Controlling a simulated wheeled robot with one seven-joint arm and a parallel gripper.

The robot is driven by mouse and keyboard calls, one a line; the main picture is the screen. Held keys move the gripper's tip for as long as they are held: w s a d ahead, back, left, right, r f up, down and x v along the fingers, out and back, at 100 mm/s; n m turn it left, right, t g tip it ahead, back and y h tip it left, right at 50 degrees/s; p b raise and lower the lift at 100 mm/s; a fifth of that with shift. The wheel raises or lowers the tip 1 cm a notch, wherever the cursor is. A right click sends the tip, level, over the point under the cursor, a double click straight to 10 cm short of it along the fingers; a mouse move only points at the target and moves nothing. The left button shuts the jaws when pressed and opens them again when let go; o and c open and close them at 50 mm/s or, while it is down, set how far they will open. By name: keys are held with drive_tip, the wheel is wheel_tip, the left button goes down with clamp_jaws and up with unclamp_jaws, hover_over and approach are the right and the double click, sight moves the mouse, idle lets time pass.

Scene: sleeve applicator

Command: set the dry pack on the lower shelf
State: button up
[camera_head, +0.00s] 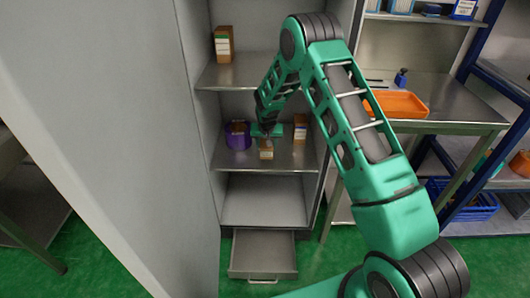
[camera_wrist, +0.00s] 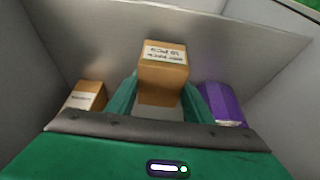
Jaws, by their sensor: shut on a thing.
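The dry pack is a small orange-brown box with a white printed label, seen between the green fingers of my gripper in the wrist view (camera_wrist: 163,84). In the head view the dry pack (camera_head: 266,149) shows just below my gripper (camera_head: 266,133), over the cabinet's middle board (camera_head: 230,161). My gripper is shut on it. I cannot tell whether its base touches the board. An upper shelf (camera_head: 222,77) is above, and a lower empty compartment floor (camera_head: 262,207) is below.
A purple round container (camera_head: 238,136) stands left of the pack, and another orange-brown box (camera_head: 300,127) stands right. A tall box (camera_head: 223,45) is on the upper shelf. An open drawer (camera_head: 263,256) juts out below. An orange tray (camera_head: 398,104) sits on the right-hand table.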

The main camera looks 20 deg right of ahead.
drive_tip(key=shift+f, duration=1.5)
drive_tip(key=o, duration=1.1)
drive_tip(key=shift+f, duration=0.15)
drive_tip(key=v, duration=1.2)
